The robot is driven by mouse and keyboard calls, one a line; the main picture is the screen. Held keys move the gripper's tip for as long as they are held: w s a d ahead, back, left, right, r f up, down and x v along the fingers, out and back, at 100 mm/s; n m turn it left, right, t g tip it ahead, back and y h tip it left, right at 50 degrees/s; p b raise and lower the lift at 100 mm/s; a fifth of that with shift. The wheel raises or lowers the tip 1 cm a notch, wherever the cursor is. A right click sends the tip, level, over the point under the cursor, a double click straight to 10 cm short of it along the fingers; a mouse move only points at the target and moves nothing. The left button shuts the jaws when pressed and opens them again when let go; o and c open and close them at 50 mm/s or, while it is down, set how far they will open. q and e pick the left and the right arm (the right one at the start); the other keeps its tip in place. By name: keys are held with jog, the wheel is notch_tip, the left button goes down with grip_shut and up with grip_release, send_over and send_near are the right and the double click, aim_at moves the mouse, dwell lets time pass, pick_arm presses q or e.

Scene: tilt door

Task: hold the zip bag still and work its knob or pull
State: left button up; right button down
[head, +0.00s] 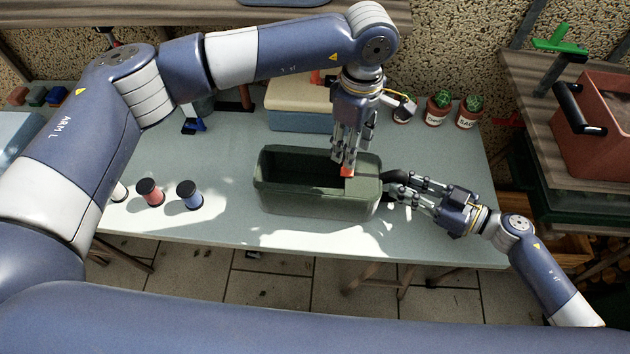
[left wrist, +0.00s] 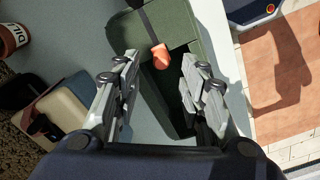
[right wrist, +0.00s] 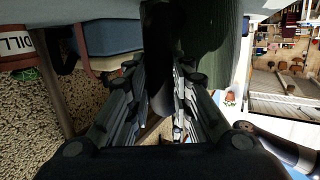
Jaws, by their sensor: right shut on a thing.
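The dark green zip bag (head: 300,200) stands on the table, its top open along the left part and covered at the right end. Its orange-red pull (head: 347,171) sits on top near that covered end; it also shows in the left wrist view (left wrist: 160,57). My left gripper (head: 346,160) points down just above the pull, its fingers apart on either side of it in the left wrist view. My right gripper (head: 402,187) is shut on the bag's black handle (right wrist: 160,60) at the right end. The handle is partly hidden by the fingers.
A cream and blue box (head: 298,100) stands behind the bag. Potted cacti (head: 468,112) stand at the back right. Spools (head: 150,191) stand at the left. The table front between spools and bag is clear.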

pick_arm(q)
jog(key=shift+r, duration=0.7)
pick_arm(e)
jog(key=shift+f, duration=0.1)
pick_arm(q)
jog(key=shift+r, duration=0.1)
notch_tip(320, 180, up, 12)
pick_arm(e)
jog(key=c, duration=1.1)
grip_release()
jog(key=o, duration=0.5)
jog(key=shift+o, duration=0.2)
